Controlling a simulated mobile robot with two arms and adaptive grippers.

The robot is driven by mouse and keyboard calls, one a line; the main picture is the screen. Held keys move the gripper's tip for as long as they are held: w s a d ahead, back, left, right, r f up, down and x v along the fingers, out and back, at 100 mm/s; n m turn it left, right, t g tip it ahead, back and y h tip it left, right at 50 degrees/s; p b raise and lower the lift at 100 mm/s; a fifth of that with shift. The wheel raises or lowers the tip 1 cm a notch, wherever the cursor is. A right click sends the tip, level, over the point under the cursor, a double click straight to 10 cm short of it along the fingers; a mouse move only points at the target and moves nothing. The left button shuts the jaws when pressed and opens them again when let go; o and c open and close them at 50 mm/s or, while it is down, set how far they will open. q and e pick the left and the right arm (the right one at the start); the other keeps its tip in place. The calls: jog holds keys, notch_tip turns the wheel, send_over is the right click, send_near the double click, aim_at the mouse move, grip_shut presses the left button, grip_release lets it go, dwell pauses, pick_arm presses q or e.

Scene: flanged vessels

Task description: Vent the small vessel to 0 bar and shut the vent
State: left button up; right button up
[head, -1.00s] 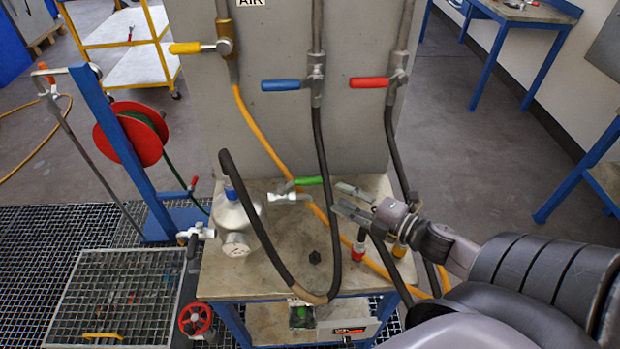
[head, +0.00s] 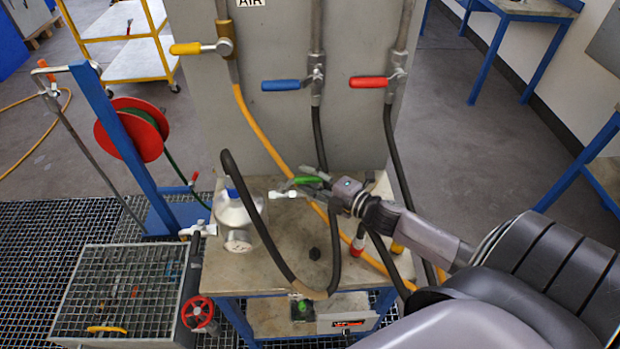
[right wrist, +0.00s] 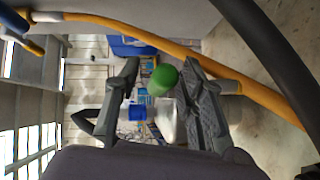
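The small silver vessel (head: 232,212) stands on the bench in the head view, with a blue top and a round gauge (head: 238,242) whose reading is too small to make out. A valve with a green lever (head: 305,180) sits on its right side. My right gripper (head: 318,184) is at this lever from the right. In the right wrist view the lever's green end (right wrist: 163,78) shows between the spread fingers of my right gripper (right wrist: 160,92), closer to the right finger; contact cannot be told. A white valve (head: 198,231) is on the vessel's left. My left gripper is out of view.
A black hose (head: 262,232) loops in front of the vessel. The panel behind carries yellow (head: 186,48), blue (head: 281,85) and red (head: 368,82) levers.

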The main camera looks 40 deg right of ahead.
jog(key=shift+c, duration=0.6)
grip_shut()
